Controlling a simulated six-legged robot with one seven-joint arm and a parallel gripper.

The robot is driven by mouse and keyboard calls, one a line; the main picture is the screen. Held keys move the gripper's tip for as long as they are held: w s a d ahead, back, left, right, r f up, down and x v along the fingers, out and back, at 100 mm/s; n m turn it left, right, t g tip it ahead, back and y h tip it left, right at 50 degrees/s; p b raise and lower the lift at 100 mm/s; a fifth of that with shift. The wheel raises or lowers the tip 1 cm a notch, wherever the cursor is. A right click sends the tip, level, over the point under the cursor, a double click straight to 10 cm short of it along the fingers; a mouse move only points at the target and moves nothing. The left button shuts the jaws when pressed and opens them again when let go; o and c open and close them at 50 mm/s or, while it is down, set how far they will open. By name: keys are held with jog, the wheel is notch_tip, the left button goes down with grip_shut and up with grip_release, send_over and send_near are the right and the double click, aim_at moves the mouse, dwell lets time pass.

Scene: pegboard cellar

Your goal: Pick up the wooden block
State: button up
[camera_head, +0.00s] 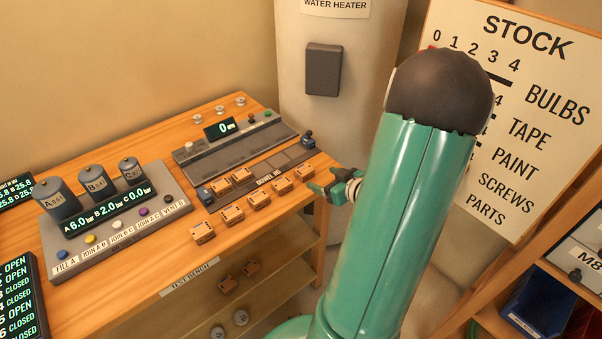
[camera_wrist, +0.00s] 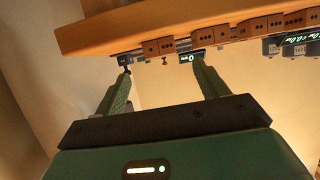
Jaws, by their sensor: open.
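Several small wooden blocks with dark holes stand on the bench in the head view, so I cannot tell which one is meant. The front row runs from a near block (camera_head: 203,232) to a far-right block (camera_head: 303,171). Two more blocks (camera_head: 241,174) sit behind that row. My gripper (camera_head: 322,188) is open and empty just off the bench's right end, close to the far-right block but apart from it. In the wrist view, my gripper's two fingers (camera_wrist: 160,78) are spread, and blocks (camera_wrist: 158,47) show beyond them along the bench edge.
The wooden bench (camera_head: 130,272) carries a grey console (camera_head: 60,255) with three canisters and a grey unit with a display (camera_head: 220,129). A water heater (camera_head: 325,130) stands behind. A STOCK board (camera_head: 520,120) is at right.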

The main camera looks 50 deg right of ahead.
aim_at(307, 171)
jog(key=x, duration=0.9)
jog(key=shift+w+r, duration=0.1)
jog(key=shift+r, duration=0.05)
jog(key=c, duration=1)
jog(key=shift+r, duration=0.1)
jog(key=shift+c, duration=0.2)
jog(key=shift+r, duration=0.4)
notch_tip(307, 171, up, 2)
jog(key=shift+r, duration=0.1)
jog(key=s+a+r, duration=0.6)
jog(key=s+r, duration=0.4)
jog(key=s, duration=0.2)
jog(key=shift+s+a, duration=0.2)
jog(key=shift+s, duration=0.1)
